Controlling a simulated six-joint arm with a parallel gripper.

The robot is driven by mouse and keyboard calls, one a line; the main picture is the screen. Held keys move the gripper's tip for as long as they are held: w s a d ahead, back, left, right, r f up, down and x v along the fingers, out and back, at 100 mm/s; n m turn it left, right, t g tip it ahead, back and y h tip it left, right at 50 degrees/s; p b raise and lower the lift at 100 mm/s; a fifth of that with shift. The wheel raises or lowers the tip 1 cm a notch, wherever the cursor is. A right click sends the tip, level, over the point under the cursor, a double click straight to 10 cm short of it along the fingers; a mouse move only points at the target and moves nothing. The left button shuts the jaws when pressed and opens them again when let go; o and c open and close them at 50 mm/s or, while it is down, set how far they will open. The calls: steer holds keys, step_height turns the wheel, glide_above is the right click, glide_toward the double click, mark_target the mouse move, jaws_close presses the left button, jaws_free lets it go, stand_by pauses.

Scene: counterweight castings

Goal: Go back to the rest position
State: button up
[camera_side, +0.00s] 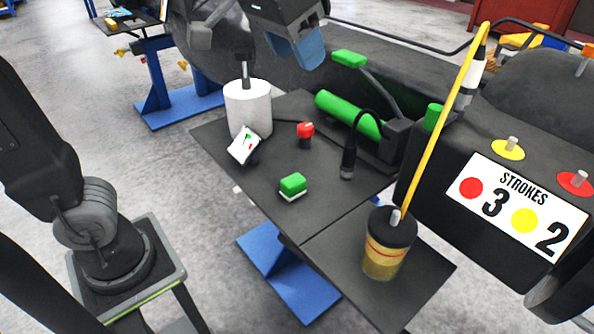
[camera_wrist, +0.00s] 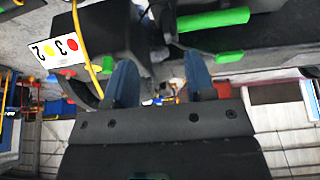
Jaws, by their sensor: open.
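My gripper (camera_side: 297,50) is at the top of the side view, raised above the far part of the dark table (camera_side: 240,180). One of its blue fingers shows clearly there. In the wrist view my gripper (camera_wrist: 161,80) has two blue fingers standing apart with nothing held between them. It is open and touches nothing that I can see. A white cylinder (camera_side: 248,108) with a grey post stands on the table below and left of the gripper.
On the table are a green-topped block (camera_side: 292,185), a red knob (camera_side: 305,129), a small tilted panel (camera_side: 243,145) and a green cylinder (camera_side: 347,113). A yellow-banded pot (camera_side: 388,245) stands in front. The strokes sign (camera_side: 516,207) and a yellow pole (camera_side: 440,120) are on the right.

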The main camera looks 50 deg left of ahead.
steer(key=s+a+f, duration=0.3)
steer(key=s+f, duration=0.3)
steer(key=f, duration=0.1)
steer(key=s+a+f, duration=0.4)
steer(key=s+f, duration=0.2)
steer(key=shift+s+f+t, duration=0.15)
steer(key=shift+f+t, duration=0.15)
steer(key=shift+f, duration=0.1)
stand_by(0.6)
